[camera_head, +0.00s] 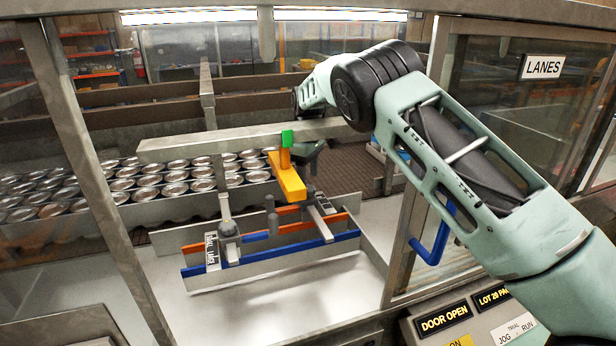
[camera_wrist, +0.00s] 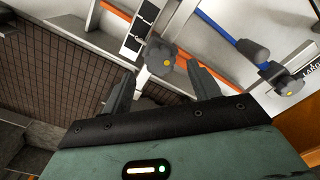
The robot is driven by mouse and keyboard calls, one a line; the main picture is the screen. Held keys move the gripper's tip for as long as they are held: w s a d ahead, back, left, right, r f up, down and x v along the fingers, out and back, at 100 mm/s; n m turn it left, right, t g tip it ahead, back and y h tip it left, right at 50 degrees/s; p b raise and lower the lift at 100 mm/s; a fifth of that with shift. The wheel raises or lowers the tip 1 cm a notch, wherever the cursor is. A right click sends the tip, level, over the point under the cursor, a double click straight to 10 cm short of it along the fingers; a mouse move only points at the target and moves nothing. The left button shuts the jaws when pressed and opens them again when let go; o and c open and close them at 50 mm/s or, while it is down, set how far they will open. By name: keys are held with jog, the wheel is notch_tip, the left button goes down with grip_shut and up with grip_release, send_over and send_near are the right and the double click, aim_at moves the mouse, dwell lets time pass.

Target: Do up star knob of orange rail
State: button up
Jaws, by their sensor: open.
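In the head view the orange rail (camera_head: 201,247) runs behind a blue rail (camera_head: 285,252). In the wrist view the orange rail (camera_wrist: 117,12) runs down from the upper left. A dark grey star knob with a yellow centre (camera_wrist: 165,62) sits on a metal bracket beside it. My gripper (camera_wrist: 159,72) is open, its fingers pointing toward this knob, one on each side in the picture. I cannot tell the remaining gap. In the head view my gripper (camera_head: 309,158) is partly hidden behind a yellow block. The knob's tightness cannot be seen.
The yellow block (camera_head: 288,182) hangs from a metal beam (camera_head: 200,146) close to my gripper. A second star knob (camera_wrist: 280,80) and a blue rod (camera_wrist: 217,27) show in the wrist view. Several cans (camera_head: 147,181) stand left. Door posts frame the opening.

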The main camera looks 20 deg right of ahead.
aim_at(308, 187)
jog(key=shift+f+p, duration=0.5)
jog(key=shift+f, duration=1.15)
jog(key=c, duration=1)
